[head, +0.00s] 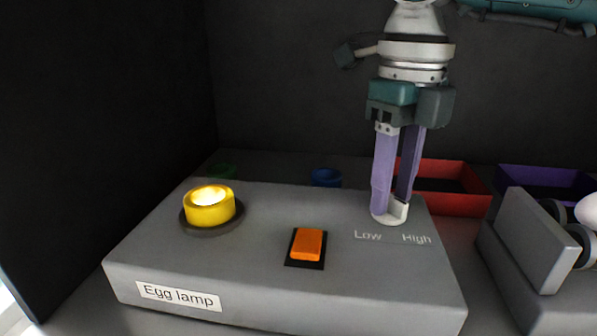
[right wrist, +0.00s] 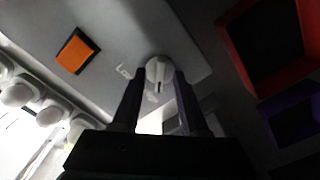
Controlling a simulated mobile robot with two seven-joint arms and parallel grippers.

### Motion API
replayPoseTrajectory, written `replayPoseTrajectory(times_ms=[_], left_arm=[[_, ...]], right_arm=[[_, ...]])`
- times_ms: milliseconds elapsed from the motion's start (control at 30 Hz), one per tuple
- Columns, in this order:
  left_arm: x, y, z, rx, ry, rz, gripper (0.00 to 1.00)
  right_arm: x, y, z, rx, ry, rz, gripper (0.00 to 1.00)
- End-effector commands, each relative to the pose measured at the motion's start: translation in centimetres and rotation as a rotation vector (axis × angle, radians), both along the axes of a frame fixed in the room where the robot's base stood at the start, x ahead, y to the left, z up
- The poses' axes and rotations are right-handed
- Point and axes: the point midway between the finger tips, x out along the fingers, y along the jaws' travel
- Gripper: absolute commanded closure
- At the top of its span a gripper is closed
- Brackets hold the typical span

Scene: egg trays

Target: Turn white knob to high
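The white knob (head: 379,219) sits at the right rear of the grey egg lamp box (head: 270,210), just behind the printed words Low and High. My right gripper (head: 393,205) points down at the knob, its purple fingers on either side of it. In the right wrist view, the knob (right wrist: 158,66) shows between the fingertips, with its narrow raised grip in the gap. The fingers look open, apart from that grip. The fingers partly hide the knob in the head view, so I cannot tell exactly where it points. My left gripper is not in view.
A lit yellow lamp (head: 209,209) and an orange switch (head: 308,243) are on the box. A red tray (head: 462,203) and a purple tray (head: 540,176) stand behind right. A grey holder (head: 529,240) with white eggs (head: 588,211) stands right of the box.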

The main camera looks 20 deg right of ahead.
Motion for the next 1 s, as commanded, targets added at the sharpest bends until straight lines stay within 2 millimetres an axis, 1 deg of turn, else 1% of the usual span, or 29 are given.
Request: replayPoseTrajectory(times_ms=[267, 367, 600, 700, 833, 1000], left_arm=[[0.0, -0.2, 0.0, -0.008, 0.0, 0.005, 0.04], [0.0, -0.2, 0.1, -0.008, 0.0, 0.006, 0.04], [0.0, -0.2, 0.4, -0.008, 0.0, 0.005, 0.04], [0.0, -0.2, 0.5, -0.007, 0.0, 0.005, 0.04], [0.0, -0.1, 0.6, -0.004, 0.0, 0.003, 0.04], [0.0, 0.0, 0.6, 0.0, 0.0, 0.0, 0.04]], right_arm=[[0.0, 0.0, 0.3, 0.0, -0.001, 0.0, 0.56], [0.1, 0.0, 1.5, 0.0, -0.003, 0.0, 0.56], [0.1, 0.0, 6.4, 0.0, -0.005, 0.0, 0.56], [0.1, 0.0, 8.1, 0.0, -0.004, 0.0, 0.56], [0.0, 0.0, 9.5, 0.0, -0.001, 0.0, 0.56], [0.0, 0.0, 10.0, 0.0, 0.0, 0.0, 0.56]])
